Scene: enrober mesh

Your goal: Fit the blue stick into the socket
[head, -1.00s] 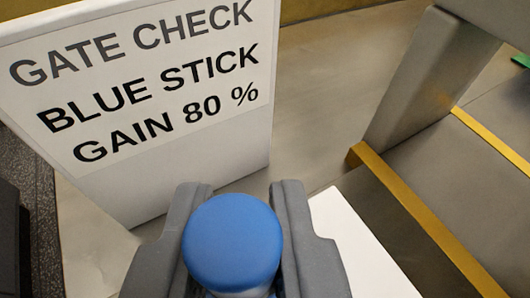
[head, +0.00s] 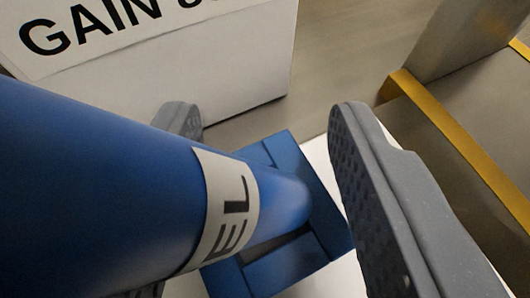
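The blue stick (head: 90,190) fills the left of the head view, its near part close to the camera. It has a pale band with the letters "EL" (head: 228,205). The right finger is clear of the stick. The left finger is partly hidden behind the stick, so contact there cannot be judged.
A white sign box (head: 245,75) stands just beyond the socket, its text cut off. The socket is on a white surface (head: 322,150). At the right are a grey metal post (head: 460,40) and a yellow edge strip (head: 450,135).

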